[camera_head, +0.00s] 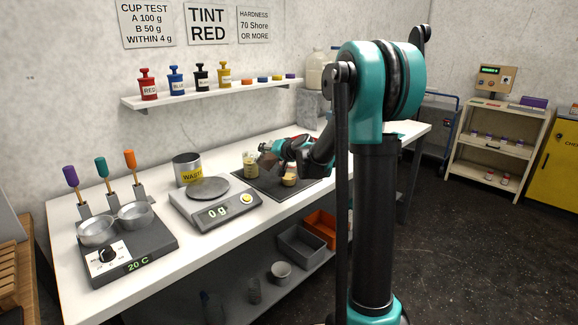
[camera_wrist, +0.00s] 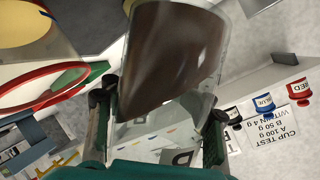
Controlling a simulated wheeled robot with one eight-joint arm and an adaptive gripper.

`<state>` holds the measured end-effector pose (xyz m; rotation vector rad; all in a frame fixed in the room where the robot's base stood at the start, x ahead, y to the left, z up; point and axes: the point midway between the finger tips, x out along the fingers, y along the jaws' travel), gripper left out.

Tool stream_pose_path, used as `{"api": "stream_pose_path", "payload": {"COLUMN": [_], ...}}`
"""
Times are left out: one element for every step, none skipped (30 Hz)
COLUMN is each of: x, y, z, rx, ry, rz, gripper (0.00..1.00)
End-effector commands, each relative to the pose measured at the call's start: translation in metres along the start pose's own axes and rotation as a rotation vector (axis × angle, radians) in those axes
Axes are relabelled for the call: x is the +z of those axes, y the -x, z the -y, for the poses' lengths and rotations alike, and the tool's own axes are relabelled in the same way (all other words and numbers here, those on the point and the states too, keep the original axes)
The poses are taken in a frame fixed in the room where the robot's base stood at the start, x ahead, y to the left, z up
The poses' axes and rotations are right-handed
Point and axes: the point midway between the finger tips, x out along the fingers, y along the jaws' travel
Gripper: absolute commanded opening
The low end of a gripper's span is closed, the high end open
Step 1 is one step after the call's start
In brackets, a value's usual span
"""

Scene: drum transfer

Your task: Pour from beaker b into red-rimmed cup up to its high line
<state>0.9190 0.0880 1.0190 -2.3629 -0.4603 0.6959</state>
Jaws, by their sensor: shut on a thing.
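My gripper (camera_wrist: 160,115) is shut on a clear beaker (camera_wrist: 172,50) of dark brown liquid; no letter is readable on it. The beaker looks tilted, and no stream shows. The red-rimmed cup (camera_wrist: 45,100) is beside it at the left of the wrist view, with tan liquid (camera_wrist: 22,22) inside; its line marks are hard to tell apart. In the head view my gripper (camera_head: 274,152) is over the dark mat, and the small cup (camera_head: 290,180) of tan contents stands just right of it. Another beaker (camera_head: 250,168) with yellowish liquid stands to its left.
The dark mat (camera_head: 262,187) lies on the white bench. A scale (camera_head: 215,211) reading 0 g and a waste can (camera_head: 187,165) stand left of it. A hot plate (camera_head: 125,262) reads 20 C. A shelf (camera_head: 215,92) with tint jars runs along the wall.

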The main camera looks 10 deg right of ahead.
Motion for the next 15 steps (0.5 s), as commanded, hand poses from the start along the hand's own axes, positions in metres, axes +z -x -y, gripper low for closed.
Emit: {"api": "stream_pose_path", "payload": {"x": [-0.0004,-0.0004,-0.0005,-0.0006,-0.0006,-0.0007,-0.0008,-0.0009,-0.001,-0.001,-0.0011,-0.0012,-0.0013,-0.0014,-0.0015], "y": [0.0,0.0001,0.0001,0.0002,0.0002,0.0003,0.0003,0.0003,0.0004,0.0004,0.0005,0.0005,0.0005,0.0006,0.0006], "z": [0.0,0.0001,0.0001,0.0002,0.0002,0.0003,0.0003,0.0004,0.0005,0.0006,0.0006,0.0007,0.0007,0.0008,0.0009], "rx": [-0.001,-0.002,-0.003,-0.003,-0.004,-0.005,-0.006,-0.006,-0.007,-0.008,-0.009,-0.01,-0.01,-0.011,-0.012], "ry": [-0.003,-0.005,-0.007,-0.009,-0.01,-0.012,-0.014,-0.016,-0.018,-0.02,-0.022,-0.024,-0.026,-0.028,-0.03], "rz": [0.0,0.0,0.001,0.001,0.001,0.001,0.002,0.002,0.002,0.002,0.003,0.003,0.003,0.003,0.003], "gripper": [0.02,0.02,0.02,0.02,0.02,0.02,0.02,0.02,0.02,0.02,0.02,0.02,0.02,0.02,0.02]}}
